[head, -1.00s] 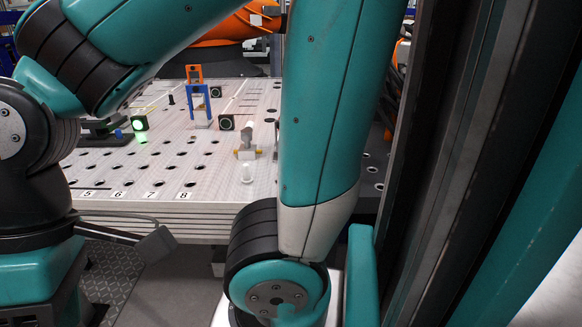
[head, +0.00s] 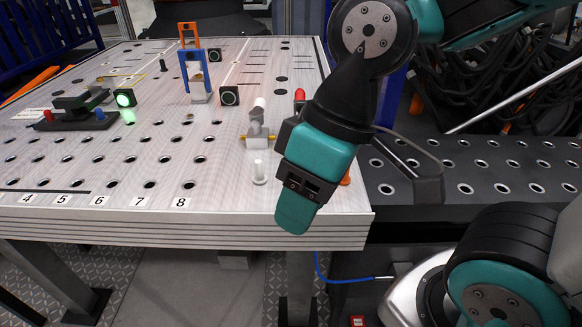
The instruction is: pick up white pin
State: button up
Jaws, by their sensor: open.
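The white pin (head: 260,172) is a small upright cylinder on the perforated table top, near its front right corner. My gripper (head: 296,212) hangs at the table's front edge, to the right of the pin and lower in the picture. It is open and apart from the pin, with nothing seen in it. Its fingertips are hard to make out from this angle. The pin is fully visible.
A grey fitting with a brass part (head: 258,138) stands just behind the pin. A red-topped item (head: 299,95) is behind my wrist. A blue and orange frame (head: 195,75) and a green-lit block (head: 125,98) stand farther back. A darker perforated surface (head: 470,170) lies right.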

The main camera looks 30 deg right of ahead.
aim_at(259, 178)
jog(key=u, duration=1.4)
jog(key=i, duration=0.5)
jog(key=z, duration=0.7)
